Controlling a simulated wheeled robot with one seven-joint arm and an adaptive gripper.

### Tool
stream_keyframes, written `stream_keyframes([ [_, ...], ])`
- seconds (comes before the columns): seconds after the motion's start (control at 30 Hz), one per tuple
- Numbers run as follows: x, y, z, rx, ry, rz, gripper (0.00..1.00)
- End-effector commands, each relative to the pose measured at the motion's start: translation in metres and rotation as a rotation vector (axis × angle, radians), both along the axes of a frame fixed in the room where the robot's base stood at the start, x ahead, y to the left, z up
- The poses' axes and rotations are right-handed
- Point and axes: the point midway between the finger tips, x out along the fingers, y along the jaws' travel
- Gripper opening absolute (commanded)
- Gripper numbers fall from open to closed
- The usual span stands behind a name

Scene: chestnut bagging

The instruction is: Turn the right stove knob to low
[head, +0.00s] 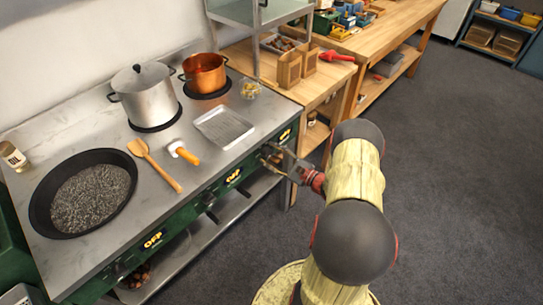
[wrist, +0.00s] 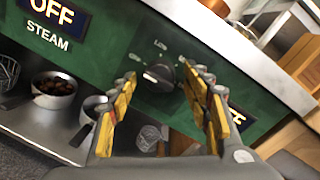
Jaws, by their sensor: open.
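The right stove knob (wrist: 160,76) is a dark round knob on the green front panel, with small markings around it. "Low" is readable above it. I cannot clearly tell where its pointer is set. My gripper (wrist: 161,73) is open, with one yellow-padded finger to the left of the knob and one to the right. The knob shows between the fingertips; contact cannot be told. In the head view my gripper (head: 272,159) is at the stove's front panel near its right end, and it hides the knob there.
Floor is clear at right.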

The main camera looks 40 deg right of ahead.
Motion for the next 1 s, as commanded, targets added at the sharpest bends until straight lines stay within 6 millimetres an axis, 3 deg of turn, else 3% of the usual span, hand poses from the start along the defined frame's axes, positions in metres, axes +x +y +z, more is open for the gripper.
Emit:
stream_keyframes([
  [0.8,-0.0004,0.0000,-0.0001,0.000,0.000,0.000,0.05],
  [1.0,-0.0004,0.0001,-0.0001,0.011,0.001,0.001,0.05],
])
